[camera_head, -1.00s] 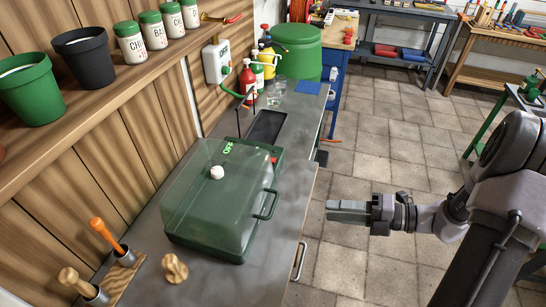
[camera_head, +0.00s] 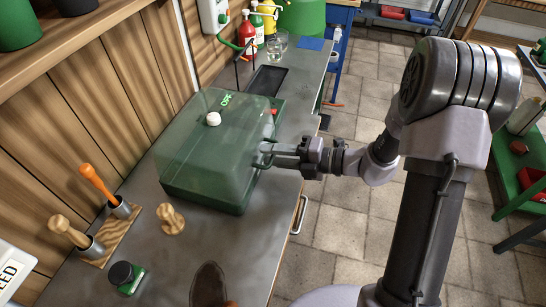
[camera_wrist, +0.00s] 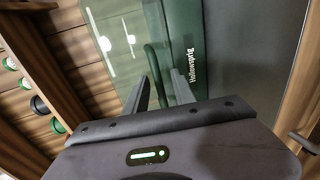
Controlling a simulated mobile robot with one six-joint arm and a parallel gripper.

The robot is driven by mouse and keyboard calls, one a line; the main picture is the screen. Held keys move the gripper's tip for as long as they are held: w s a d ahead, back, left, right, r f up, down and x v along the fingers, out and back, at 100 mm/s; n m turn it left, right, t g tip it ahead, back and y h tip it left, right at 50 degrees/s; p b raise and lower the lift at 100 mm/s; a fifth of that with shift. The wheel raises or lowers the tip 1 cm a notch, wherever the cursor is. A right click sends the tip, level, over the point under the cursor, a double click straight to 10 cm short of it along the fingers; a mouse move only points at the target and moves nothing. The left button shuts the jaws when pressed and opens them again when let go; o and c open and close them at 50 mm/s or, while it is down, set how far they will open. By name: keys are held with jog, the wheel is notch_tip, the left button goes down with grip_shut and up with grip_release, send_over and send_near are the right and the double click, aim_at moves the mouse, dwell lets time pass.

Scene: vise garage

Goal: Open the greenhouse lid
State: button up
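The greenhouse (camera_head: 213,190) stands on the grey bench with its see-through green lid (camera_head: 195,140) down on its dark green base. A white knob (camera_head: 213,118) sits on top of the lid. A green handle (camera_head: 264,163) sticks out from the lid's right side. My gripper (camera_head: 271,157) is at this handle, reaching in from the right. In the wrist view, my gripper (camera_wrist: 162,82) has its two fingers apart, with the green handle (camera_wrist: 154,72) showing between them. Whether either finger touches the handle I cannot tell.
A wooden knob-like piece (camera_head: 171,219), a small dark-capped jar (camera_head: 126,277) and a stand with tools (camera_head: 110,235) are on the near bench. A dark tray (camera_head: 268,79) lies behind the greenhouse. A shelf (camera_head: 75,50) runs above left. Tiled floor is clear beside the bench.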

grip_shut()
dwell(1.4)
